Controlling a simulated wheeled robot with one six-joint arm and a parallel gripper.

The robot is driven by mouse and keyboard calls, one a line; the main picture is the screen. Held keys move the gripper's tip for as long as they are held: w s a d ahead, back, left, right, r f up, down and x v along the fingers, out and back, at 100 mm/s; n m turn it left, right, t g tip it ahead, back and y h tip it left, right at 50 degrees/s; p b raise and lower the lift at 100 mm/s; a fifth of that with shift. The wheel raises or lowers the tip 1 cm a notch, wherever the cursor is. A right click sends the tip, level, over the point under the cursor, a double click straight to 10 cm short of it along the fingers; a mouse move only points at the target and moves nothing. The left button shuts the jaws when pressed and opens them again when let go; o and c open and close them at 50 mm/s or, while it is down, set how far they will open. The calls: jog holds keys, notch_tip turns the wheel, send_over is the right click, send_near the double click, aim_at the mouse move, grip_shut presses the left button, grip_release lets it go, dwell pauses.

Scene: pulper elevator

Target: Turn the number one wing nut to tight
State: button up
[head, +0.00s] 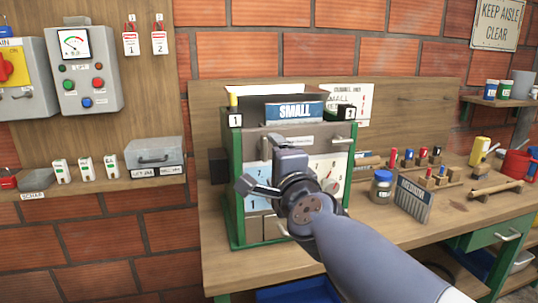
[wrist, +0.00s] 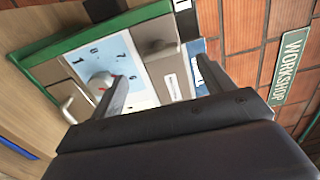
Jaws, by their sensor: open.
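I cannot make out a wing nut shape there. In the wrist view a grey knob-like part (wrist: 158,48) sits beside the dial panel (wrist: 135,75); I cannot tell whether it is the wing nut. My gripper (head: 290,160) is in front of the machine, hiding part of its face. In the wrist view my gripper (wrist: 162,71) is open, nothing between its fingers.
A blue SMALL sign (head: 295,111) is on the machine's top. Wall boxes (head: 84,75) and a shelf (head: 95,184) are at left. The bench's front right is mostly bare.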

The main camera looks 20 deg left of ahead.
aim_at(265, 150)
jog(key=shift+v, duration=2)
jog(key=shift+w+a, duration=0.1)
jog(key=shift+w, duration=0.05)
jog(key=x, duration=1)
jog(key=shift+w+a, duration=0.15)
jog(key=shift+w, duration=0.05)
